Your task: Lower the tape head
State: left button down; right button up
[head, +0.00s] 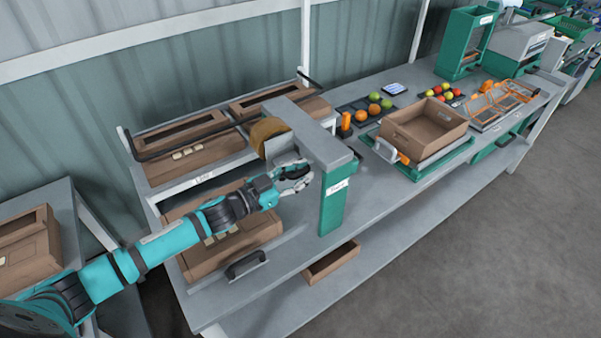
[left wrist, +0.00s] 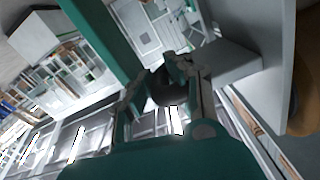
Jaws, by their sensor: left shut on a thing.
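The tape head (head: 312,140) is a grey arm set across a taping station, with a brown tape roll (head: 268,132) on its left side and a green post (head: 334,203) at its near end. My left gripper (head: 305,176) is at the head's near left side, beside the green post. In the left wrist view its fingers (left wrist: 168,80) are shut on a dark rounded handle (left wrist: 160,92), close to the grey body of the head. Most of the handle is hidden by the fingers. My right gripper is not in view.
A closed brown carton (head: 240,240) lies below my left arm, with a dark-handled tool (head: 245,265) near the bench's front edge.

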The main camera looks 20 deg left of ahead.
pick_arm(q)
jog(key=shift+f, duration=0.1)
notch_tip(320, 180, down, 6)
jog(key=b, duration=0.3)
jog(key=shift+s+b, duration=0.1)
jog(key=shift+b, duration=0.25)
jog(key=c, duration=1.5)
grip_release()
jog(key=shift+c, duration=0.2)
jog(key=o, duration=0.3)
jog(key=v, duration=1.2)
jog(key=shift+d+r, duration=0.15)
jog(key=shift+r, duration=0.1)
